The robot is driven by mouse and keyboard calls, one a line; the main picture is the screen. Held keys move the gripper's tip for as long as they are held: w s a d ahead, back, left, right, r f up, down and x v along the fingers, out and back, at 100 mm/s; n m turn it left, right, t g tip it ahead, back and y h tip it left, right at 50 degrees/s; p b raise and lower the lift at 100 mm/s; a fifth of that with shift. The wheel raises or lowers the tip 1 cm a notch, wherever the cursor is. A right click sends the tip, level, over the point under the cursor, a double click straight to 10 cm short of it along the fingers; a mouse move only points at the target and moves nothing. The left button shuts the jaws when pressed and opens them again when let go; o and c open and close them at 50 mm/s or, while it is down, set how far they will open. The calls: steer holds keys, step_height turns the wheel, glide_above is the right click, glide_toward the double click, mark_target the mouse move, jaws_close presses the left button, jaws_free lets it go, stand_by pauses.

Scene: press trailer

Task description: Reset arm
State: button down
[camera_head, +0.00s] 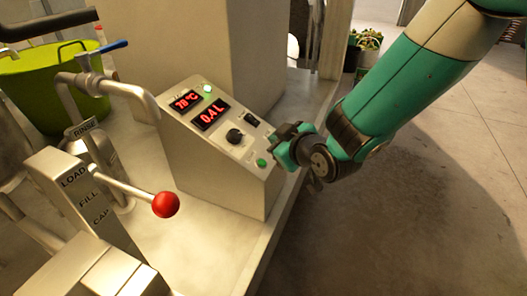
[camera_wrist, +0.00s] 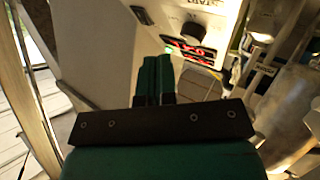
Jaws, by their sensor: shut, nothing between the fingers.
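My gripper (camera_head: 278,150) is at the right side of the grey control box, close to its sloped panel. In the wrist view its two dark green fingers (camera_wrist: 154,75) are together, with nothing between them. The control box (camera_head: 225,180) has two red displays reading 78 °C and 0.4 L, a black knob (camera_head: 235,136), a black switch (camera_head: 251,119) and a green button (camera_head: 261,162). The knob (camera_wrist: 192,33) and a red display (camera_wrist: 190,50) also show in the wrist view. I cannot tell whether my gripper touches the box.
A lever with a red ball (camera_head: 165,204) stands on the left beside a LOAD, FILL, CAP plate (camera_head: 85,195). A bent metal pipe (camera_head: 125,90) and a green tub (camera_head: 45,85) are behind it. The floor (camera_head: 410,220) at the right is clear.

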steer(key=s+d+r+m+g+h, duration=0.1)
steer(key=s+d+r+g, duration=0.2)
steer(key=s, duration=0.6)
steer(key=s+d+r+m+g+h+p, duration=0.1)
steer(key=s+d+r+g, duration=0.3)
steer(key=s, duration=0.5)
steer(key=s+d+r+m+g+h, duration=0.1)
steer(key=s+d+r+m+g, duration=0.1)
steer(key=s+d+r+g, duration=0.2)
steer(key=s+d+r, duration=0.1)
steer(key=s+d, duration=0.2)
steer(key=s, duration=0.2)
steer(key=shift+s+d+r, duration=0.2)
steer(key=shift+d, duration=0.05)
